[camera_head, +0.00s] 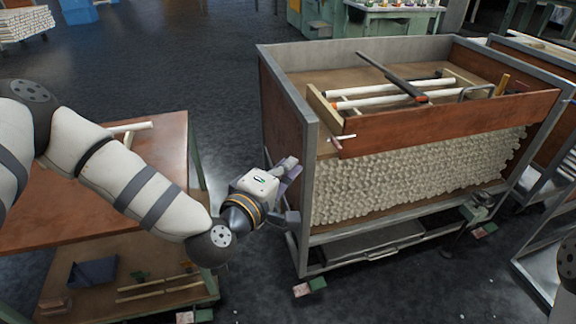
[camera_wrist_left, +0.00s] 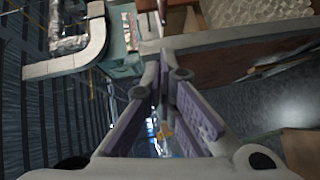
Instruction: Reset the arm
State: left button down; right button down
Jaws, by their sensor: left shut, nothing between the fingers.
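My left arm comes in from the left of the head view, over a wooden-topped workbench. My left gripper (camera_head: 291,180) is in the gap beside the left end of a metal-framed cart (camera_head: 284,92), close to its corner post. In the left wrist view the purple-padded fingers of the left gripper (camera_wrist_left: 166,75) come together at their tips, with nothing between them. Whether the gripper touches the cart cannot be told. My right gripper does not show in either view.
The cart holds stacked white tubes (camera_head: 420,175), with loose tubes (camera_head: 390,100) and a dark bar on top. The workbench (camera_head: 165,165) has a lower shelf with a blue item (camera_head: 93,272). A rack (camera_head: 535,235) stands at the right. Dark floor (camera_head: 180,65) is open behind.

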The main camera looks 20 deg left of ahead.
pick_arm(q)
jog(key=s+d+f+m+g+h+p, duration=0.1)
jog(key=s+d+f+m+g, duration=0.3)
jog(key=s+f, duration=0.45)
jog(key=s+d+f+m+g+h, duration=0.1)
jog(key=s+f+m+g, duration=0.3)
jog(key=s+f, duration=0.5)
jog(key=s+a+f+m+g+y, duration=0.1)
jog(key=s+a+m+g, duration=0.1)
jog(key=s, duration=0.7)
jog(key=s+a+f+m+g+y+p, duration=0.1)
jog(key=s+a+m+g+y, duration=0.1)
jog(key=s+a+g, duration=0.3)
jog(key=s+a+f+m+g+y, duration=0.1)
jog(key=s+a, duration=0.4)
jog(key=s, duration=0.8)
jog(key=g+y, duration=0.1)
jog(key=g, duration=0.1)
jog(key=shift+s+a+f+m+g, duration=0.2)
jog(key=shift+s+f+m+g, duration=0.1)
jog(key=shift+s+m, duration=0.1)
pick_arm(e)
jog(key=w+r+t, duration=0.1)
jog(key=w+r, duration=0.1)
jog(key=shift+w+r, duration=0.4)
pick_arm(q)
jog(key=shift+w, duration=0.15)
